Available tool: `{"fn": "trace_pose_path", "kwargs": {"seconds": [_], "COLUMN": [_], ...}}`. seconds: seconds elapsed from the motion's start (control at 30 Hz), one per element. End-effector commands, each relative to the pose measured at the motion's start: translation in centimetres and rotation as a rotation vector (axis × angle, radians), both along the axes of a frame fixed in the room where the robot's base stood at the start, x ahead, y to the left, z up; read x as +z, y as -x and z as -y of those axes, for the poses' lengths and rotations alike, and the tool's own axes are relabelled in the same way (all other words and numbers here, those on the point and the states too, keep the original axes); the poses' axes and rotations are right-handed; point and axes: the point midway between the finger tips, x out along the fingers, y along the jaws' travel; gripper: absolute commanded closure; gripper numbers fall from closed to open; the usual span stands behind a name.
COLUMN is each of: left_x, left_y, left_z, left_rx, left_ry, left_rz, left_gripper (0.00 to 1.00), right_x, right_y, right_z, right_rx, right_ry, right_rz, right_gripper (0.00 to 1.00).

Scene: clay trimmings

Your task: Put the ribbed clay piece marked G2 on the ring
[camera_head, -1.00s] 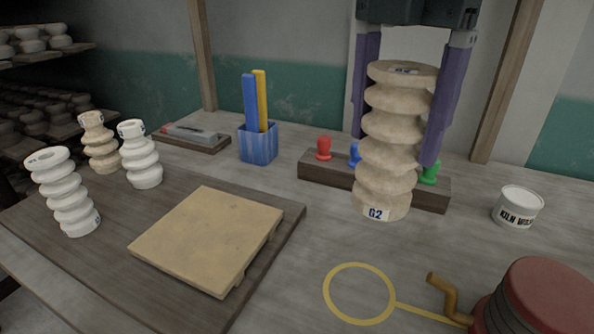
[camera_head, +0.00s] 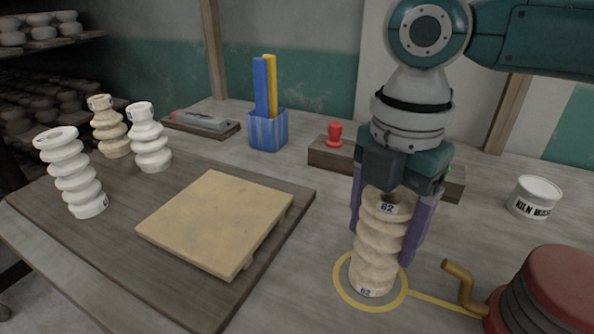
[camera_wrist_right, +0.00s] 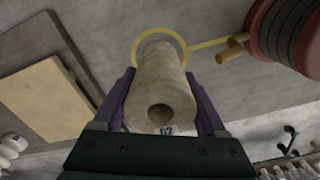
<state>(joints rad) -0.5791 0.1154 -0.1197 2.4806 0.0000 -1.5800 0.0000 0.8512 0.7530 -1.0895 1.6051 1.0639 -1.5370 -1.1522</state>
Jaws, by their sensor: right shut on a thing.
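The ribbed clay piece marked G2 (camera_head: 381,232) is tan and stands upright between the purple fingers of my right gripper (camera_head: 392,232), which is shut on it. Its base is inside the yellow ring (camera_head: 343,287) on the table, or very close above it; I cannot tell if it touches. In the right wrist view the piece (camera_wrist_right: 160,95) shows its hollow top end, with my right gripper (camera_wrist_right: 160,108) on both sides and the ring (camera_wrist_right: 143,42) around its far end. My left gripper is not in view.
A red drum with an orange crank (camera_head: 548,292) stands right of the ring. A tan slab (camera_head: 215,220) on a dark board lies left. Several ribbed pieces (camera_head: 72,172) stand farther left. A blue cup (camera_head: 268,130), a peg block (camera_head: 330,155) and a white tub (camera_head: 534,197) are behind.

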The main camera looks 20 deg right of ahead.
Motion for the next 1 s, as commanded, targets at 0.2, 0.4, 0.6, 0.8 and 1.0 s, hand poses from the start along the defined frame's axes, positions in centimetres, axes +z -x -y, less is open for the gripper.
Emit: {"fn": "trace_pose_path", "kwargs": {"seconds": [0.2,0.4,0.6,0.8,1.0], "left_x": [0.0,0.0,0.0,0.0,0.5], "left_y": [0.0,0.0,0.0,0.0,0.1], "left_z": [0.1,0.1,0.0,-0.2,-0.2], "left_rx": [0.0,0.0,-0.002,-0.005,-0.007], "left_ry": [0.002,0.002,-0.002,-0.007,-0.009], "left_rz": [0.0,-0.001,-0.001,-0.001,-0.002], "left_gripper": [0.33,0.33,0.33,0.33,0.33], "right_x": [0.0,-0.2,-0.2,0.2,3.4], "right_y": [-0.1,0.0,0.0,0.0,-0.1], "right_z": [0.0,0.0,0.0,0.0,0.0], "right_rx": [0.0,0.0,0.0,0.0,0.002], "right_ry": [-0.002,-0.001,-0.001,0.0,-0.002], "right_rz": [0.002,0.0,0.0,0.001,0.005], "right_gripper": [1.0,0.11,0.0,0.0,0.0]}}
